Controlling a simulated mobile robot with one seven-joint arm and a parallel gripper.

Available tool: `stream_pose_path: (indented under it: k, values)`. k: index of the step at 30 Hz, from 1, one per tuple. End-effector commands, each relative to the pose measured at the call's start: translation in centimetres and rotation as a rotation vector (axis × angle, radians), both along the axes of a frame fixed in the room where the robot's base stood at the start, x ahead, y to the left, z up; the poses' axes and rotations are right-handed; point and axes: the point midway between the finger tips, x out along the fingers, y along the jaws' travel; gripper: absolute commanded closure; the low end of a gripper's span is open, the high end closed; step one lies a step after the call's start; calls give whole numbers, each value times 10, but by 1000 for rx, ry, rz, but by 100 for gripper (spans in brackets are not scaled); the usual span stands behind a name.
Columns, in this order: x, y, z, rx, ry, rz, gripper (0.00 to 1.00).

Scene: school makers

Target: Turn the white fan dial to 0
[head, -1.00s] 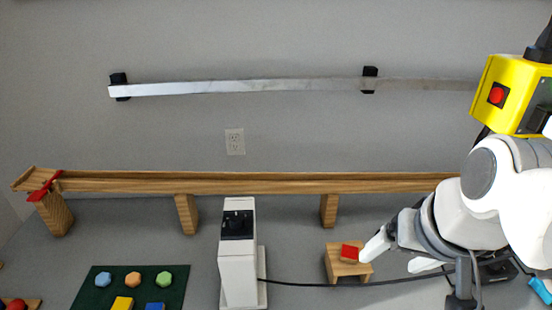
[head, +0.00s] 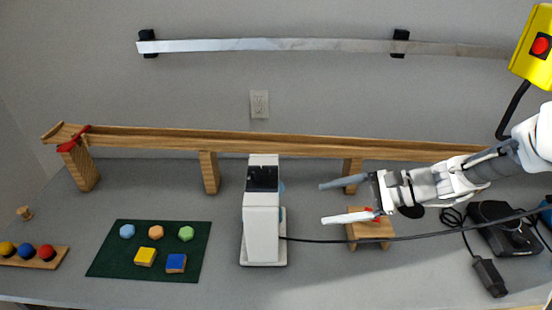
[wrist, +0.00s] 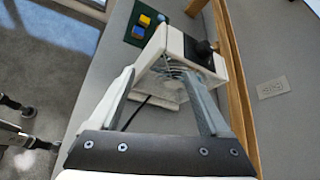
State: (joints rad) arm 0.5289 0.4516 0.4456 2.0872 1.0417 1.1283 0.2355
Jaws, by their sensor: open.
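The white fan (head: 262,225) stands upright on the table in the middle of the head view. Its top carries a black panel (head: 263,179). In the wrist view the white fan (wrist: 172,42) shows its wire grille, with the black dial (wrist: 203,47) standing out from the dark panel. The dial's setting is too small to read. My gripper (head: 326,203) is open and empty to the right of the fan, its fingers pointing left toward it. In the wrist view my gripper (wrist: 158,75) has the fan beyond and between its fingers, and appears apart from the dial.
A small wooden stand (head: 370,231) with a red piece is below my gripper. A black cable (head: 330,241) runs right from the fan. A wooden track (head: 290,143) spans behind. A green mat (head: 105,262) with several coloured blocks lies left.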

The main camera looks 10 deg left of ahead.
Motion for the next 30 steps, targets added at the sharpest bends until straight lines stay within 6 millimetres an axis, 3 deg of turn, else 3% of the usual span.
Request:
stream_pose_path:
  k: [1, 7, 12, 19, 23, 30]
  values:
    - [7, 2, -12, 67, 58, -38, 20]
    - [36, 8, -29, 313, 253, -177, 20]
    - [54, 6, -33, 456, 356, -254, 20]
    - [62, 10, -33, 512, 395, -280, 20]
    - [64, 27, -33, 511, 395, -277, 20]
    - [73, 78, -33, 508, 394, -276, 20]
